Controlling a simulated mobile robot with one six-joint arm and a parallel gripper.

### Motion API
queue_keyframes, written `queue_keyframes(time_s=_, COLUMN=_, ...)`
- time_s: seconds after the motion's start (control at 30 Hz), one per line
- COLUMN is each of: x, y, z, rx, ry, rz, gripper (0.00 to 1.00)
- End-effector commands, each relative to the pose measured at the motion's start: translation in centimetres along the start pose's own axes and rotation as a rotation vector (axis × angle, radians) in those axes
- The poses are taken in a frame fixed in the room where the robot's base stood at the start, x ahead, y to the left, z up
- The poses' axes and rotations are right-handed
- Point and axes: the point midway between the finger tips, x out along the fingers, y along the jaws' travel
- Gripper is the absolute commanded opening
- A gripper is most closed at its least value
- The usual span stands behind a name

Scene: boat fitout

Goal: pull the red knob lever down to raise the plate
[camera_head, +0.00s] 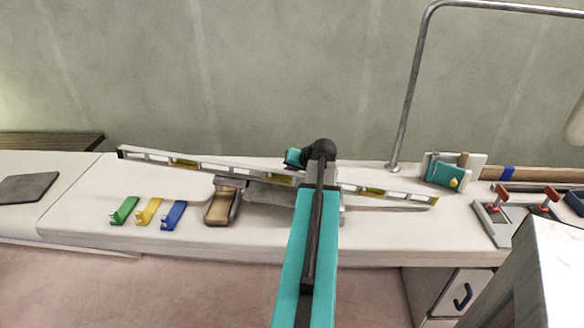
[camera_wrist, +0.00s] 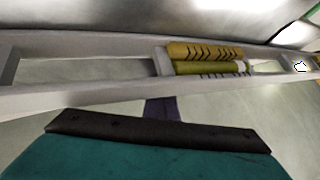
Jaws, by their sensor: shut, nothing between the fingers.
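I cannot tell whether either one is the red knob lever. A flat grey plate-like piece (camera_head: 272,194) lies under a long spirit level, partly hidden by my arm. My gripper (camera_head: 294,158) is over the middle of the bench, well left of the red handles. It is shut and empty. In the wrist view its teal and black end (camera_wrist: 160,130) is close to the level, and no red knob shows.
The spirit level (camera_head: 230,170) spans the bench at a slant. Green (camera_head: 124,210), yellow (camera_head: 149,211) and blue (camera_head: 173,214) clips and a brown-topped block (camera_head: 221,206) sit at the left front. A metal rail (camera_head: 407,100) rises behind.

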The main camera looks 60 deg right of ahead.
Motion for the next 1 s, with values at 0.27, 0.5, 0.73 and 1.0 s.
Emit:
queue_keyframes(time_s=0.27, x=-0.4, y=-0.2, z=0.8, rx=0.000, ry=-0.021, rz=0.006, gripper=0.00)
queue_keyframes(time_s=0.5, x=-2.6, y=-2.5, z=0.0, rx=-0.003, ry=-0.010, rz=0.001, gripper=0.00)
queue_keyframes(time_s=0.73, x=-5.7, y=-1.8, z=0.1, rx=0.001, ry=-0.001, rz=0.001, gripper=0.00)
queue_keyframes(time_s=1.0, x=-9.7, y=-0.5, z=0.3, rx=-0.002, ry=0.001, rz=0.000, gripper=0.00)
